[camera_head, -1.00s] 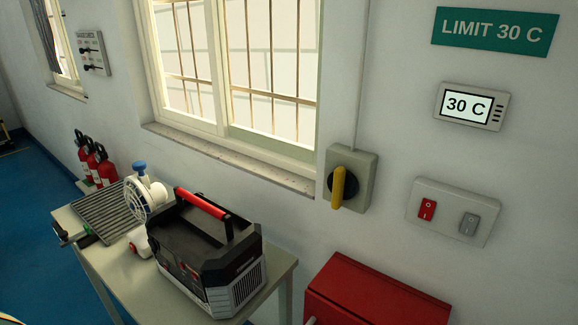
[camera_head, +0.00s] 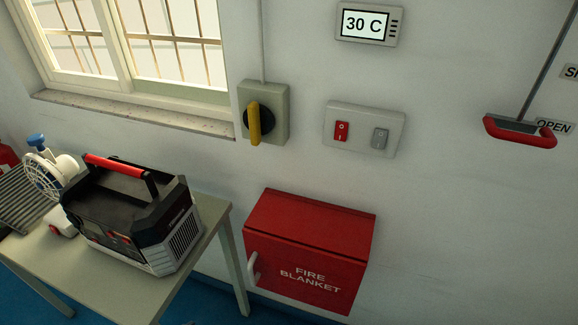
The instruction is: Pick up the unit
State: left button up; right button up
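A boxy black and grey unit (camera_head: 133,221) with a red-topped carry handle (camera_head: 115,165) stands upright on a pale table (camera_head: 125,292) at the left of the head view. Its vented light-grey end faces right, and small red parts show on its front. It may be the task's unit. Neither of my grippers is in view, and nothing is seen touching the unit.
A white fan (camera_head: 45,172) and a ribbed grey panel (camera_head: 22,205) lie left of the unit. A red fire blanket box (camera_head: 310,250) hangs right of the table. Above are a yellow-handled rotary switch (camera_head: 254,123), a two-rocker switch plate (camera_head: 365,130) and a red-handled lever (camera_head: 519,131).

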aim_at(154, 237)
jog(key=u, duration=1.3)
